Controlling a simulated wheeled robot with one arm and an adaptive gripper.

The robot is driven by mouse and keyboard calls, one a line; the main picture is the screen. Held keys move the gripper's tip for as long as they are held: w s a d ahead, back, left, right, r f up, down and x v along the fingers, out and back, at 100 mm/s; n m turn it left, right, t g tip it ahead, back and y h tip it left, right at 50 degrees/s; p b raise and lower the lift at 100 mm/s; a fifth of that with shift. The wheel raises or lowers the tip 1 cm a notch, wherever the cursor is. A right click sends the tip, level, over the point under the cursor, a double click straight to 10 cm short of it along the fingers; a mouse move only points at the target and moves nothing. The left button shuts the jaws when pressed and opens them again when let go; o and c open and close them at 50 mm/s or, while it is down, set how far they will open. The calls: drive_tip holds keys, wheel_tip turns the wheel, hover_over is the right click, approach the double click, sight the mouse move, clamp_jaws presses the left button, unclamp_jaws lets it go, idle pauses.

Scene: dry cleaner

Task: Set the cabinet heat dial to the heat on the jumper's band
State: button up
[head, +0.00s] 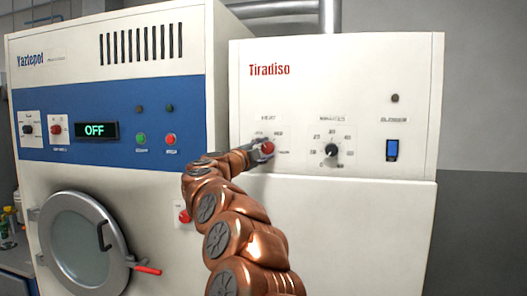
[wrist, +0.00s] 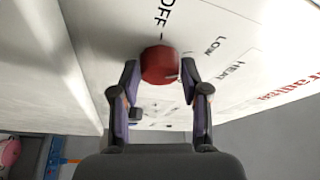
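The cream cabinet (head: 400,80) marked "Tiradiso" stands at right in the head view. Its red heat dial (head: 267,148) is at the left of the panel, with my gripper (head: 258,151) at it. In the wrist view the round red dial (wrist: 160,64) sits between my two fingertips (wrist: 160,70), which appear to touch it on both sides. "OFF" and "LOW" are printed around it. Its pointer setting cannot be read clearly; my fingers and arm hide part of the scale. No jumper or band is recognizable in either view.
Right of the heat dial are a black minutes dial (head: 332,150) and a blue rocker switch (head: 392,150). At left, a "Yaztepol" machine (head: 60,85) has a display (head: 96,130) reading OFF, several controls and a round door (head: 85,245). Its side stands close beside the cabinet panel.

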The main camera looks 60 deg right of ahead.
drive_tip(key=shift+o, duration=1.4)
drive_tip(key=shift+a, duration=0.1)
drive_tip(key=a+f, duration=0.1)
drive_tip(key=a, duration=1)
drive_tip(key=shift+a+f, duration=0.25)
drive_tip(key=shift+a, duration=0.15)
drive_tip(key=shift+w, duration=0.1)
